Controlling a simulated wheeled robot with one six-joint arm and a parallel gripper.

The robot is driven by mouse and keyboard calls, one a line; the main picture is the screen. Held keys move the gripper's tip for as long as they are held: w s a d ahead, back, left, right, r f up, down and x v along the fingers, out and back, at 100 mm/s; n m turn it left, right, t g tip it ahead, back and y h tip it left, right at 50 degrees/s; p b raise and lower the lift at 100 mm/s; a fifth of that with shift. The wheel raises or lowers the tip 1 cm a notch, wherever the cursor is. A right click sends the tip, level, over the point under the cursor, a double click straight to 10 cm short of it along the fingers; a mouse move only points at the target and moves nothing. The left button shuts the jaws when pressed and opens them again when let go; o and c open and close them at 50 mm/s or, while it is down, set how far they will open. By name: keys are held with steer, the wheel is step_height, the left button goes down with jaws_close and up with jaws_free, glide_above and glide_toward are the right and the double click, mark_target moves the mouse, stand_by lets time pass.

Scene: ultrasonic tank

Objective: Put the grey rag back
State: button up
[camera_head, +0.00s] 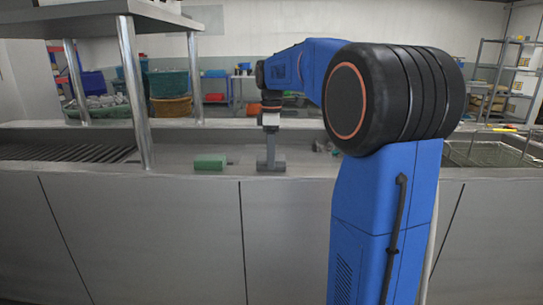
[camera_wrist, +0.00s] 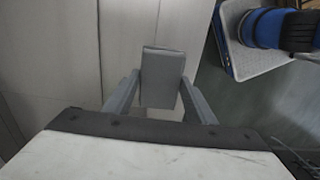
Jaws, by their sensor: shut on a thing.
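My gripper (camera_head: 271,148) is over the front part of the steel counter in the head view, pointing down. In the wrist view my gripper (camera_wrist: 161,100) has a finger on each side of a plain grey, block-like piece (camera_wrist: 163,66), which I take for the grey rag. It also shows in the head view (camera_head: 271,166), low at the fingertips near the counter's front edge. I cannot tell whether it touches the counter. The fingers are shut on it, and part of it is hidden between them.
A green block (camera_head: 209,162) with a dark end lies just left of the gripper on the counter (camera_head: 175,172). Small grey-green items (camera_head: 326,147) lie to the right, partly behind my arm. A metal post (camera_head: 133,90) stands left. A sunken basin (camera_head: 490,154) is at the right.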

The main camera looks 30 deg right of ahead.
steer(key=o, duration=0.9)
steer(key=shift+f, duration=0.1)
steer(key=shift+o, duration=0.2)
step_height(320, 180, up, 12)
steer(key=s+a+f+m+t, duration=0.1)
steer(key=s+a+f+m, duration=0.2)
steer(key=s+a+f, duration=0.2)
steer(key=s+a+f+m+t, duration=0.2)
steer(key=s+a+f+m, duration=0.2)
steer(key=s+f, duration=0.8)
steer(key=s+a+f+m+t, duration=0.1)
steer(key=s+a+f+m, duration=0.3)
steer(key=s+f, duration=0.5)
steer(key=s+a, duration=0.2)
steer(key=s, duration=0.2)
steer(key=shift+s+a+f+t, duration=0.15)
steer(key=shift+a+f+t, duration=0.1)
steer(key=shift+a+t, duration=0.15)
